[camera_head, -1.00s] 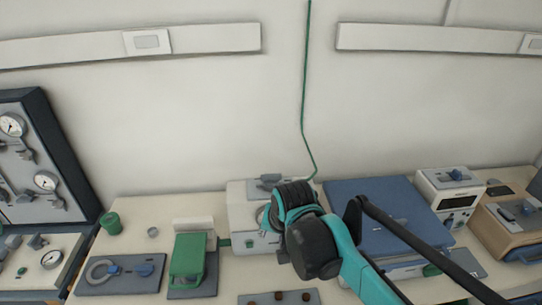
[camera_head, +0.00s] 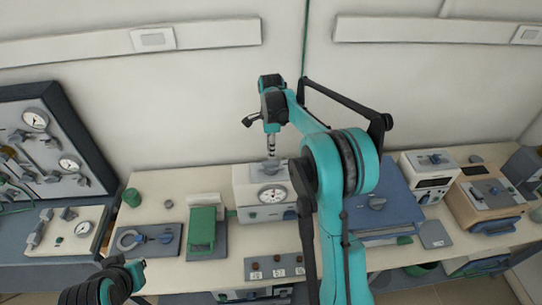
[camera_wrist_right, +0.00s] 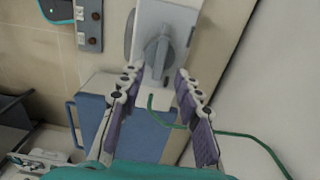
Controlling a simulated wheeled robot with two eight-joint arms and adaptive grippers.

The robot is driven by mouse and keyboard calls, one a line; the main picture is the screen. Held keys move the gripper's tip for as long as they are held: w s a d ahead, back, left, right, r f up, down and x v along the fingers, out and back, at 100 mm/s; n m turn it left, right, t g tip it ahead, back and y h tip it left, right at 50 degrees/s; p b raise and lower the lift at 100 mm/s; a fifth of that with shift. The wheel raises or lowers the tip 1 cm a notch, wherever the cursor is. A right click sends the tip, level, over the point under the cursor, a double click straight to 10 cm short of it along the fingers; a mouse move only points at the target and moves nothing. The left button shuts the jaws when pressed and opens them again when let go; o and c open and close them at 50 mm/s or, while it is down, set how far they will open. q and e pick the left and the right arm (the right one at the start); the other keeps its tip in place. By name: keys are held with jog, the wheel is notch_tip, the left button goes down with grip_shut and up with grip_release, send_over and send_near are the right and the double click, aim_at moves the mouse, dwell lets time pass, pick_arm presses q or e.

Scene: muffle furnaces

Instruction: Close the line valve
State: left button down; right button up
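A grey lever valve (camera_wrist_right: 157,52) on a pale plate shows in the right wrist view, with a green hose beside it. I take it as the line valve. In the head view it sits on top of the white box with a gauge (camera_head: 246,203), largely hidden by my gripper. My right gripper (camera_head: 271,155) points down just above it. In the right wrist view its fingers (camera_wrist_right: 157,76) are spread, one on each side of the lever, with nothing visibly gripped.
A green block (camera_head: 202,228) and a plate with a blue handle (camera_head: 130,255) lie left of the white box. A blue case (camera_head: 377,203) stands close on the right. A gauge panel (camera_head: 50,150) stands at the far left. The green hose runs up the wall.

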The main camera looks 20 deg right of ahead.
aim_at(271, 161)
notch_tip(271, 161, down, 6)
jog(key=shift+r, duration=0.15)
grip_shut()
